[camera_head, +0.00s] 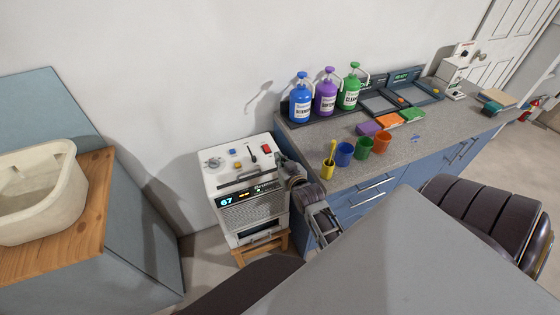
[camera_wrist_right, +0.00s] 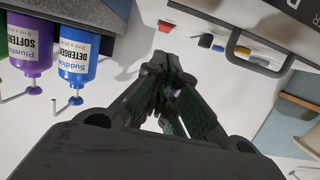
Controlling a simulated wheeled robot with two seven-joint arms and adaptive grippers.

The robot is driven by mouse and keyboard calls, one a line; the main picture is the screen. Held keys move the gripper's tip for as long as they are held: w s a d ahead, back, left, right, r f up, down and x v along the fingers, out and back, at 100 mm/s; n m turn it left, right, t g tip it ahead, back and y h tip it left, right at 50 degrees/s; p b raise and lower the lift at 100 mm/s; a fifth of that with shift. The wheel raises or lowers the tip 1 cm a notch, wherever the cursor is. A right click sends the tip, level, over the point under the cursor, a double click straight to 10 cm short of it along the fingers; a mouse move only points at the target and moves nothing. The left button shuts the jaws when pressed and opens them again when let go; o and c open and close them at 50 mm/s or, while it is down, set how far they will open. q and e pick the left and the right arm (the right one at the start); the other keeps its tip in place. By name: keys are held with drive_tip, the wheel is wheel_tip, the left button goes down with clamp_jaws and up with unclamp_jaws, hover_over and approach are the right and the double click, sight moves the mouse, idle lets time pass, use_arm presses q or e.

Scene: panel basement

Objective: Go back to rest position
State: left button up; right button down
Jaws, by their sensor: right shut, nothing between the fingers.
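My right gripper (camera_head: 322,220) hangs in front of the cabinet, just right of the white machine. It is shut and empty. In the right wrist view its dark fingers (camera_wrist_right: 166,88) meet with nothing between them. My left gripper is not in view.
The white machine (camera_head: 242,187) on a wooden stool is close by the right arm. The counter (camera_head: 310,147) holds blue (camera_head: 301,103), purple (camera_head: 325,97) and green (camera_head: 350,92) bottles, cups and trays. A wooden table (camera_head: 82,230) with a cream basin (camera_head: 40,205) stands left. A brown chair (camera_head: 480,215) is right.

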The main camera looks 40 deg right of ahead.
drive_tip(key=shift+s+a, duration=0.1)
idle(0.7)
drive_tip(key=s+a+f+n+g+y, duration=0.2)
drive_tip(key=s+a+g, duration=0.45)
drive_tip(key=s, duration=0.35)
drive_tip(key=s+a+f+n+g+y, duration=0.25)
drive_tip(key=s+a+g, duration=0.25)
drive_tip(key=s+a, duration=0.4)
wheel_tip(320, 180, down, 31)
drive_tip(key=s+d, duration=0.1)
drive_tip(key=s, duration=0.2)
drive_tip(key=s+d+f+g, duration=0.1)
drive_tip(key=s+d+f, duration=0.1)
drive_tip(key=s+f, duration=0.8)
drive_tip(key=s+d+f+g, duration=0.1)
drive_tip(key=s+d+f, duration=0.1)
drive_tip(key=s+f, duration=0.9)
drive_tip(key=shift+s+d+h, duration=0.3)
drive_tip(key=shift+s+h, duration=0.15)
drive_tip(key=shift+s, duration=0.2)
drive_tip(key=shift+n, duration=0.25)
